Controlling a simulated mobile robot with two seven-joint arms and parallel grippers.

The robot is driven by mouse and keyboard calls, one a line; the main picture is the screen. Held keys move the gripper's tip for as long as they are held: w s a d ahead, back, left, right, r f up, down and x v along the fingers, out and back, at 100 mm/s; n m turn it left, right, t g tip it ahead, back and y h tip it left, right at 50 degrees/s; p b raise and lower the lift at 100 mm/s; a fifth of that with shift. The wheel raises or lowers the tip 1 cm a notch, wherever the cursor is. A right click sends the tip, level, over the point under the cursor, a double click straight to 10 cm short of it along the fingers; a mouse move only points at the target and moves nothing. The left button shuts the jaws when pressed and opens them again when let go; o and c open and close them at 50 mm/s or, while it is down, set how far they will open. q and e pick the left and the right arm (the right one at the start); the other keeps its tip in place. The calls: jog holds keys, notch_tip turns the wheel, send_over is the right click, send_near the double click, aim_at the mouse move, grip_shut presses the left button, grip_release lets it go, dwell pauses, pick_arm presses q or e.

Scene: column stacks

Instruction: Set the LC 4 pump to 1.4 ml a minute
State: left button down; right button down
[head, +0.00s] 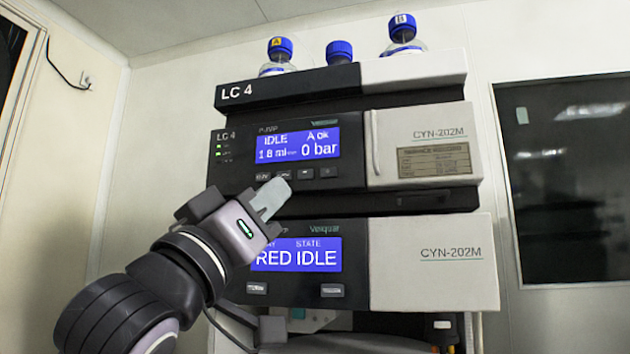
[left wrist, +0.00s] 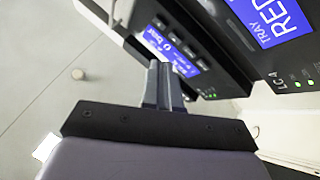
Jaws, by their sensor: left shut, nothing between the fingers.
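The LC 4 pump (head: 232,170) is the upper dark module in the stack. Its blue display (head: 298,147) reads IDLE, A ok, what looks like 1.8 ml, and 0 bar. A row of small buttons (head: 305,174) runs below the display; their labels are too small to read. My left gripper (head: 278,188) is shut and empty, its fingertips just below the left buttons; I cannot tell whether they touch. In the left wrist view the shut fingers (left wrist: 163,70) point at the panel near the buttons (left wrist: 182,45) and the display (left wrist: 152,41). My right gripper is not in view.
A lower module (head: 432,262) with its own blue display, reading RED and IDLE, sits under the pump, partly hidden by my left gripper. Blue-capped bottles (head: 281,53) stand on top of the stack. A dark window (head: 570,175) is at the right.

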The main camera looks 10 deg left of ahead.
aim_at(293, 174)
pick_arm(q)
jog(key=shift+t+h, duration=0.3)
jog(key=shift+h, duration=0.3)
jog(key=s+r, duration=0.1)
jog(key=r, duration=0.1)
jog(key=s+r, duration=0.2)
jog(key=shift+s+d+r, duration=0.15)
jog(key=shift+d+r, duration=0.05)
jog(key=shift+r, duration=0.1)
jog(key=shift+w+d+p, duration=0.2)
jog(key=shift+w+p, duration=0.8)
jog(key=shift+w, duration=3.45)
jog(key=shift+w, duration=0.1)
jog(key=shift+w, duration=0.3)
